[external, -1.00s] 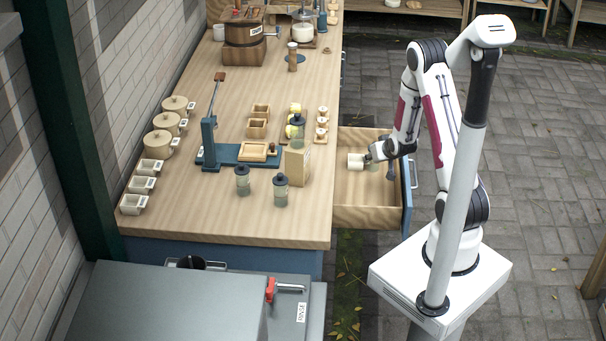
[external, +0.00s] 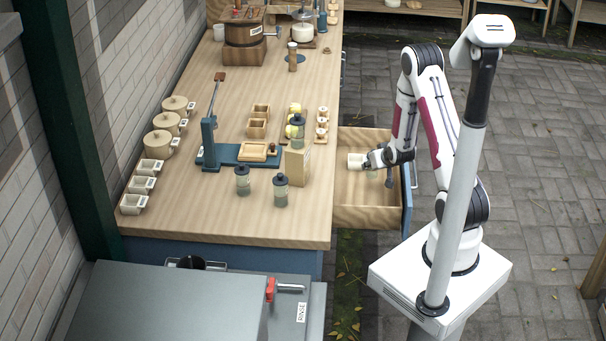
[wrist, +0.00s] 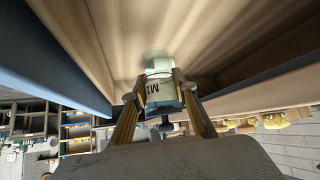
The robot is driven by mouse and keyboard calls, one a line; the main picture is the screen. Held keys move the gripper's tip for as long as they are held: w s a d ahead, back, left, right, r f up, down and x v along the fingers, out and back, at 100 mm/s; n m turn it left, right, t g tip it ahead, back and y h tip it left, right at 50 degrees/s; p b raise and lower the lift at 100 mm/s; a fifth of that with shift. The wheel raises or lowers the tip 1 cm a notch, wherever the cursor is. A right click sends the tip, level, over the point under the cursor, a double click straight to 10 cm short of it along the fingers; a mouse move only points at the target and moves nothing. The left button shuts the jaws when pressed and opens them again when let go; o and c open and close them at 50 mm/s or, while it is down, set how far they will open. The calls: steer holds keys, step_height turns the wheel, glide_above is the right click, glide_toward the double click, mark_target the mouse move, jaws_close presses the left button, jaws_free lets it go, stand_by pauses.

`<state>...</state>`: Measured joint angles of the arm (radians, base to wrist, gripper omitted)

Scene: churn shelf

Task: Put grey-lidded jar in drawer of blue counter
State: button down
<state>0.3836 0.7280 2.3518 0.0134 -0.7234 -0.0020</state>
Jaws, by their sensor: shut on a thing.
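The drawer (external: 368,215) of the blue counter (external: 222,254) is pulled out at the right side, with its blue front (external: 407,198) facing right. My gripper (external: 372,160) is inside the drawer's outline, shut on a pale jar (external: 356,160). In the wrist view the jar (wrist: 160,90) sits between the fingers, its label partly readable and a pale end beyond it. Its lid colour and whether it touches the drawer floor are hard to tell. The drawer's wooden inside (wrist: 220,35) fills the upper wrist view.
Several dark-lidded glass jars, one in front (external: 280,190), stand on the worktop near a wooden block (external: 297,165). A blue press (external: 209,145), lidded pots (external: 158,144) and small cups (external: 133,204) are farther left. The drawer's front part is clear.

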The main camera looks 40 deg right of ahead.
mark_target(370, 177)
steer(key=shift+f, duration=1.1)
steer(key=shift+f, duration=2.05)
steer(key=shift+f, duration=0.15)
steer(key=c, duration=1.6)
jaws_free()
steer(key=shift+v, duration=3.85)
